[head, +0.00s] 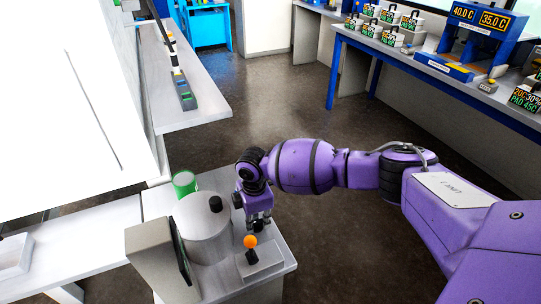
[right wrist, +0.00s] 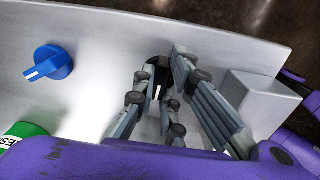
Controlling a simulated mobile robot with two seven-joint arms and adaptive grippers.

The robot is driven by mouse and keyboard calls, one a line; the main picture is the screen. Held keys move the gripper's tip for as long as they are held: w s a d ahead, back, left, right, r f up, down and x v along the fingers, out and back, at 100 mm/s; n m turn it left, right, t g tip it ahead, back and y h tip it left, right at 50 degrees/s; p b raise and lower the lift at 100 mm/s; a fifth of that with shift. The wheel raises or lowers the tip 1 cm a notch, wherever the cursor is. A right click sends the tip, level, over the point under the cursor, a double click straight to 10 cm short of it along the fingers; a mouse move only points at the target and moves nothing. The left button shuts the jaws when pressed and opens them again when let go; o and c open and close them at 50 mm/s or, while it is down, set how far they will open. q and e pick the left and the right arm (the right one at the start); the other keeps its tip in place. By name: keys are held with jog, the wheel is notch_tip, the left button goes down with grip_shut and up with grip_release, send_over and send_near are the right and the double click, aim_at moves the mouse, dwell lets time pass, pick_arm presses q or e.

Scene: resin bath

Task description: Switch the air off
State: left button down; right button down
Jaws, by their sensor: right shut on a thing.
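My right gripper (head: 259,222) reaches down onto the right part of the white bench at the front. In the right wrist view its fingers (right wrist: 160,98) are shut around a small black knob (right wrist: 158,72) with a white mark. The fingers partly hide this knob, and its label cannot be seen. A blue knob (right wrist: 47,63) with a pale pointer line is on the same white surface, to the left and apart from the fingers. My left gripper is not in view.
A lever with an orange ball (head: 250,242) stands on a pale box close to my right gripper. A grey round vessel (head: 204,228) with a black lid knob and a green-and-white container (head: 185,183) are to its left. A dark-faced panel (head: 160,260) stands in front.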

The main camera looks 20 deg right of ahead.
aim_at(256, 222)
jog(key=shift+w+a+r+n, duration=0.15)
jog(key=shift+r+n, duration=0.05)
jog(key=shift+n, duration=0.2)
jog(key=c, duration=1.8)
grip_release()
notch_tip(256, 222, up, 12)
jog(key=shift+f, duration=0.1)
